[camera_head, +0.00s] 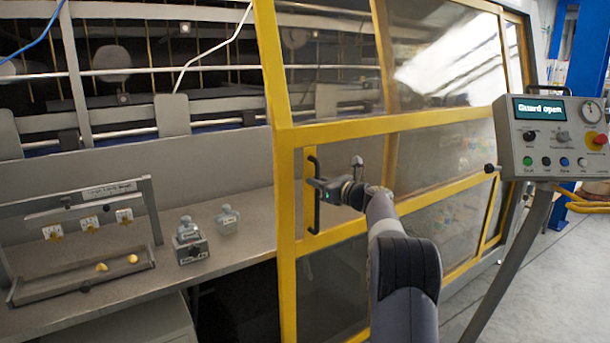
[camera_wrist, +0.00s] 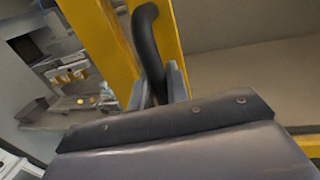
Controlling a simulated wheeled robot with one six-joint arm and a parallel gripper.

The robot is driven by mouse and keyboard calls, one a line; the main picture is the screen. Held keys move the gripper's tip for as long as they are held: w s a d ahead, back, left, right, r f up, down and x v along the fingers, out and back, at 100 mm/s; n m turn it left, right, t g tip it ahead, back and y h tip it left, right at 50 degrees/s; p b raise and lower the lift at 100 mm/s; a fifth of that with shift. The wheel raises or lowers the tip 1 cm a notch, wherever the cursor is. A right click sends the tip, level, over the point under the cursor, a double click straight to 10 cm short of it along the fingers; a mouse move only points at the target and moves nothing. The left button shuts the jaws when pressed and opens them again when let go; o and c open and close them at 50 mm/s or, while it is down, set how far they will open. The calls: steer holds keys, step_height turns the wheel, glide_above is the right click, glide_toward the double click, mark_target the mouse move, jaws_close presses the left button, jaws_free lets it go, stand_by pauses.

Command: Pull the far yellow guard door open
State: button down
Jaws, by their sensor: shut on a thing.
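The yellow-framed guard door (camera_head: 285,190) with clear panels stands in the middle of the head view, and its left side is swung out from the machine. A black bar handle (camera_head: 316,220) is mounted upright on its yellow left post. My gripper (camera_head: 318,190) is at the middle of this handle, with my arm reaching up from the lower right. In the wrist view the black handle (camera_wrist: 149,45) passes between my fingers, which are shut on it. The palm hides the lower part of the handle there.
A control panel (camera_head: 555,137) on a grey post stands at the right; its display reads "Guard open". Clear floor lies at the lower right.

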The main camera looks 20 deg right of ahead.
steer(key=shift+d+r, duration=0.1)
steer(key=shift+d, duration=0.2)
steer(key=c, duration=1.4)
jaws_free()
steer(key=shift+c, duration=0.2)
steer(key=b+v, duration=0.2)
steer(key=v, duration=0.8)
steer(key=shift+s+d, duration=0.2)
steer(key=shift+s, duration=0.1)
steer(key=p+x, duration=0.1)
steer(key=x, duration=1)
steer(key=shift+s+a, duration=0.15)
steer(key=shift+a, duration=0.3)
